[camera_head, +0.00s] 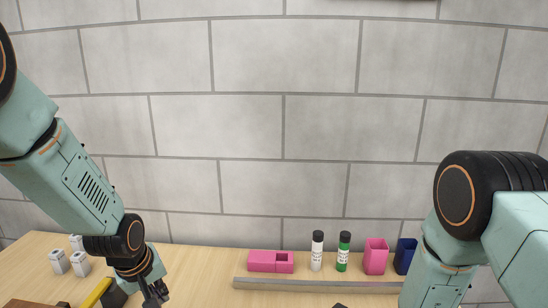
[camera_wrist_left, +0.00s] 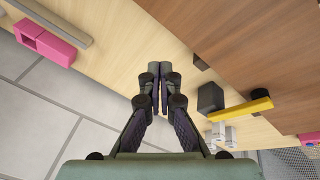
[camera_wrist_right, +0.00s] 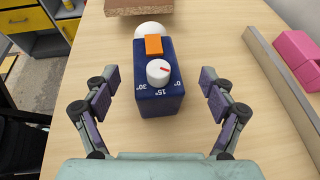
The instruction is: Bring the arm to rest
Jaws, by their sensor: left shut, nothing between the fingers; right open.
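My left gripper (camera_head: 155,294) hangs low over the left part of the wooden table in the head view. In the left wrist view its fingers (camera_wrist_left: 161,78) are closed together with nothing between them, above the table top near a brown board (camera_wrist_left: 235,45). My right gripper (camera_wrist_right: 153,92) shows in the right wrist view, with its fingers spread wide. A dark blue box (camera_wrist_right: 165,100) with a white dial and an orange switch shows between and beyond the fingers, with gaps on both sides. The right fingers are out of the head view; only my right arm shows there.
On the table (camera_head: 200,270) stand a pink block (camera_head: 270,262), white-labelled bottle (camera_head: 317,252), green bottle (camera_head: 343,252), pink cup (camera_head: 376,257), blue cup (camera_head: 404,257) and grey bar (camera_head: 310,285). Small white pieces (camera_head: 79,263) and a yellow-handled tool (camera_head: 97,293) are left. A wall stands behind.

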